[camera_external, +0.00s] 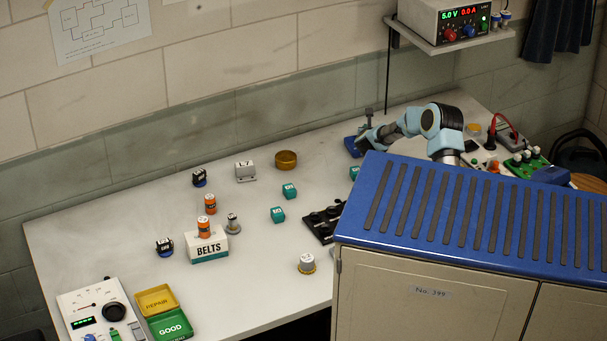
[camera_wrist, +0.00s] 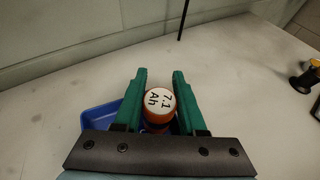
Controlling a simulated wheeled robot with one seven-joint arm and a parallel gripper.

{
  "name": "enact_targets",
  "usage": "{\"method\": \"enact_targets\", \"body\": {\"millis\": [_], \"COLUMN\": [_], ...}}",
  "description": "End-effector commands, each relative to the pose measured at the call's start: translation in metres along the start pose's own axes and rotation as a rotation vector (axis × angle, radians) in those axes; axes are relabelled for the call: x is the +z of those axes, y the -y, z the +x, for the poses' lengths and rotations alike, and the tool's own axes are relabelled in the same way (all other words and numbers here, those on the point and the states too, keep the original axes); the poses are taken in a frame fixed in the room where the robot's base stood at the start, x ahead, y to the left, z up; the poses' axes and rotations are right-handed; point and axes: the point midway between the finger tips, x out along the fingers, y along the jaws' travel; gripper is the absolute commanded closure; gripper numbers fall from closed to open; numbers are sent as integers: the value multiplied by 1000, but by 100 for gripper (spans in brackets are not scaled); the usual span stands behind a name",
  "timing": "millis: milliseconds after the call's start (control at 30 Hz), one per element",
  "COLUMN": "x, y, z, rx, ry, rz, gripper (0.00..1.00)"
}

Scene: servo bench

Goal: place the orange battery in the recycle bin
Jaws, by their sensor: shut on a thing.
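An orange battery (camera_wrist: 158,119) with a white top marked "7.1 Ah" sits between the green fingers of my gripper (camera_wrist: 160,88) in the wrist view. My gripper is shut on it. A blue bin (camera_wrist: 98,120) shows behind and below the battery, partly hidden by the fingers and the gripper body. In the external view my gripper (camera_external: 368,126) is at the far back of the bench, above the small blue bin (camera_external: 351,146). The held battery cannot be made out there. I cannot tell how high it is above the bin.
Two other orange batteries (camera_external: 210,204) stand left, one on the BELTS box (camera_external: 208,246). A blue-topped cabinet (camera_external: 470,215) hides the right front. The wall is close behind.

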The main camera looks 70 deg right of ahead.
Motion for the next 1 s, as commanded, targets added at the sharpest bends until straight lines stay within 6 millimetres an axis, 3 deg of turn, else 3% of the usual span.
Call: {"method": "enact_targets", "body": {"millis": [233,267,500,867,1000], "x": [-1,-2,0,3,1], "y": [0,0,0,0,0], "z": [1,1,0,-2,-21], "rx": [0,0,0,0,1], "ry": [2,1,1,1,3], "rz": [0,0,0,0,-1], "gripper": [100,59,32,30,30]}}
